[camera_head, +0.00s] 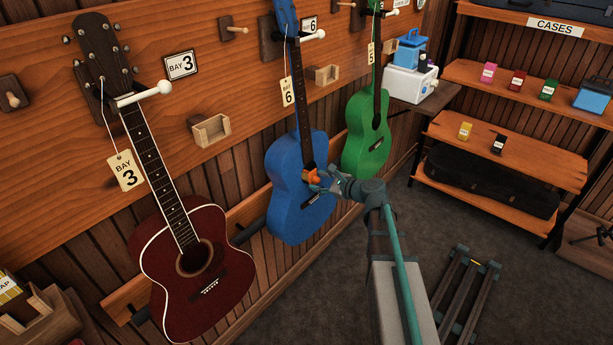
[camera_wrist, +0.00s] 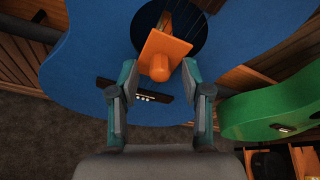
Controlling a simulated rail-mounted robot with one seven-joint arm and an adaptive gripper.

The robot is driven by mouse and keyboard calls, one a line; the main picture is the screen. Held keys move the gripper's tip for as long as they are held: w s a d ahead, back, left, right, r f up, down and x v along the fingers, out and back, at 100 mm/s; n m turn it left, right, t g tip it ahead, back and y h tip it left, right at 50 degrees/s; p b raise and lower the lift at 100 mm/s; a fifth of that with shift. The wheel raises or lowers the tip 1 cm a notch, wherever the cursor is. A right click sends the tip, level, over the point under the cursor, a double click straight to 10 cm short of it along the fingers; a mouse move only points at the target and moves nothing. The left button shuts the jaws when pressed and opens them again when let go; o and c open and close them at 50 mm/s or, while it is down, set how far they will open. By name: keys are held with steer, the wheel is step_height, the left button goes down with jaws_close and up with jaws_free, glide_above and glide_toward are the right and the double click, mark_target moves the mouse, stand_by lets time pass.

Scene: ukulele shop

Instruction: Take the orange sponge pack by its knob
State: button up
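The orange sponge pack (camera_wrist: 172,48) sits at the dark sound hole of the blue ukulele (camera_wrist: 90,60). Its round orange knob (camera_wrist: 159,69) points toward the wrist camera. In the head view the pack (camera_head: 312,177) is a small orange patch on the blue ukulele's front (camera_head: 285,205), partly covered by my gripper. My gripper (camera_wrist: 159,77) is open, with one teal finger on each side of the knob and visible gaps between. The fingers do not appear to touch the knob. How deep the pack sits in the hole is hidden.
A green ukulele (camera_head: 366,135) hangs close on the right and a dark red one (camera_head: 200,270) on the left. Tags hang from the necks. Small wooden holders (camera_head: 211,130) stick out of the wall. A shelf (camera_head: 480,160) with small packs stands at the right.

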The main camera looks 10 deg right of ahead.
jaws_close()
